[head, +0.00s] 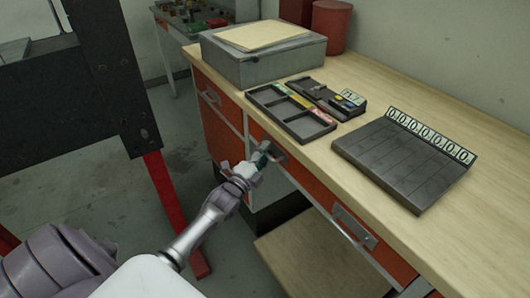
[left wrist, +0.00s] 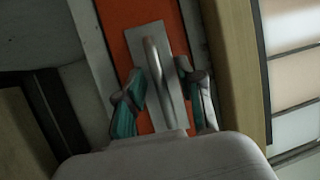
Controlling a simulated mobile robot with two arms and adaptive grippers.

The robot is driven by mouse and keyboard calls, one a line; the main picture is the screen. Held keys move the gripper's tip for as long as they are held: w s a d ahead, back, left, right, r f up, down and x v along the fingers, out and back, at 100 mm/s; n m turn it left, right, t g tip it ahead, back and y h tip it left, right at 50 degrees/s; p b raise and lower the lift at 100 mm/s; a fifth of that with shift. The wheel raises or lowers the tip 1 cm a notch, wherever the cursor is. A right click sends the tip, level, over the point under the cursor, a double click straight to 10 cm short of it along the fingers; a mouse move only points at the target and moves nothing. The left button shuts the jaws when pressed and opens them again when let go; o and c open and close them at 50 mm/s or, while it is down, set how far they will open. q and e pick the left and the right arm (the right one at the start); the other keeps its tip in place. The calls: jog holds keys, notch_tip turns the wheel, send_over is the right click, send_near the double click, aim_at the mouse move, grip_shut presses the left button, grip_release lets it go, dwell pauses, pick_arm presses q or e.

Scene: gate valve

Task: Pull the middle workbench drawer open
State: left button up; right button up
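The middle drawer (head: 302,176) is orange and looks flush with the front of the wooden workbench (head: 352,168). My left gripper (head: 262,157) is at this drawer's metal handle, which it partly hides in the head view. In the left wrist view the drawer front (left wrist: 114,38) is orange with a metal plate, and the bar handle (left wrist: 154,68) stands out from it. The left gripper's teal-padded fingers (left wrist: 164,98) are spread, one on each side of the handle, with gaps visible. Whether a fingertip touches the plate I cannot tell. My right gripper is not in view.
Other orange drawers with handles lie to the left (head: 222,120) and right (head: 365,238). A grey box (head: 262,62), trays (head: 292,114) and a dark numbered board (head: 400,160) lie on the bench. A dark frame with a red leg (head: 168,195) stands at left.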

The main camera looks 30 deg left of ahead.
pick_arm(q)
jog(key=shift+c, duration=0.3)
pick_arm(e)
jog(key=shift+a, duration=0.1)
pick_arm(q)
grip_shut()
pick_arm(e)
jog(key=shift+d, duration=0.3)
